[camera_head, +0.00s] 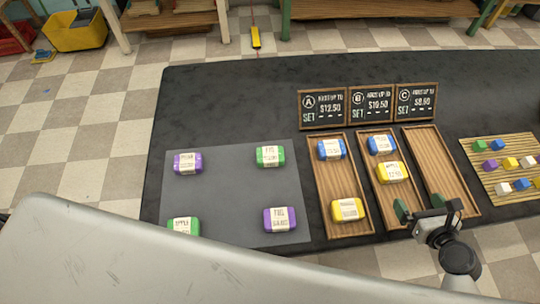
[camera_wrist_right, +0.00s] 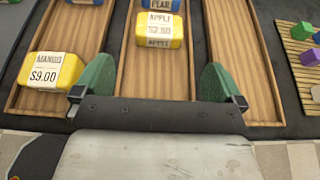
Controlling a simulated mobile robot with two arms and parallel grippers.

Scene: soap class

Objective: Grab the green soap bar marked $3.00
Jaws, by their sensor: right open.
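Two green soap bars lie on the grey mat (camera_head: 225,200). One green bar (camera_head: 270,156) is at the mat's back right, its white label too small to read surely. The other green bar (camera_head: 183,226) is at the front left, its label seeming to read APPLE, its price unreadable. I cannot tell which is $3.00. My right gripper (camera_head: 428,211) is open and empty, over the front of the wooden trays, well right of both green bars. In the right wrist view its green fingers (camera_wrist_right: 158,88) are spread wide with nothing between them. My left gripper is not in view.
Two purple bars (camera_head: 187,163) (camera_head: 279,219) share the mat. Wooden trays A (camera_head: 340,184), B (camera_head: 407,204) and C (camera_head: 427,154) stand right of it; A and B hold blue and yellow bars, C looks empty. Price signs (camera_head: 367,104) stand behind; coloured cubes (camera_head: 510,163) lie far right.

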